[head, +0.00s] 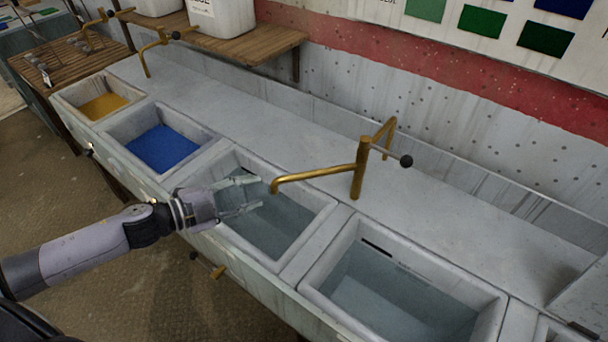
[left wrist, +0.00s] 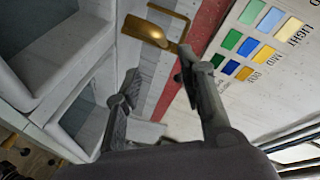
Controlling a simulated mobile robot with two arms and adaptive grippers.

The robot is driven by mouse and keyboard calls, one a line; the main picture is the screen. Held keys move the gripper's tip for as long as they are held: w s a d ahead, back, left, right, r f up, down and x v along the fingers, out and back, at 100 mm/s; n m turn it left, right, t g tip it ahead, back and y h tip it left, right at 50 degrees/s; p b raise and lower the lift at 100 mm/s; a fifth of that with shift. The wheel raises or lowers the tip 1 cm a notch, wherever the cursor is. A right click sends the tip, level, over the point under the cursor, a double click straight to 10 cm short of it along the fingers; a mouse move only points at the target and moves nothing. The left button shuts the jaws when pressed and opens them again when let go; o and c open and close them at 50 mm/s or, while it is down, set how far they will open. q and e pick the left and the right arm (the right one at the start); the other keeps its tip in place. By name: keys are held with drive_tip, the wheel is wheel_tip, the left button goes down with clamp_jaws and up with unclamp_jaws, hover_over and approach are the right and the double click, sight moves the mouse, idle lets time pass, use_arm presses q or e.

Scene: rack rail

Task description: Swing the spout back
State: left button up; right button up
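The brass spout (head: 318,173) reaches left from its upright post (head: 358,175), its tip above the third basin (head: 300,215). A lever with a black knob (head: 406,160) sticks out to the right of the post. My left gripper (head: 254,194) is open and empty over the third basin, just left of the spout tip and apart from it. In the left wrist view the brass faucet (left wrist: 150,32) shows at the top, beyond the parted fingers (left wrist: 155,88). My right gripper is in neither view.
The basin to the right (head: 395,290) is grey inside. Basins with blue (head: 162,148) and yellow (head: 103,105) contents lie to the left. A second brass faucet (head: 147,62) stands at the back left. A wooden shelf (head: 250,44) with white containers hangs on the wall.

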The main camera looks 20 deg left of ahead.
sight(295, 179)
use_arm(q)
drive_tip(key=p+x, duration=0.3)
drive_tip(key=x, duration=1)
drive_tip(key=shift+w+d, duration=0.2)
drive_tip(key=shift+w, duration=0.05)
drive_tip(key=shift+w+d+f+p, duration=0.25)
drive_tip(key=shift+w+d+p, duration=0.05)
drive_tip(key=shift+w+d, duration=0.2)
clamp_jaws()
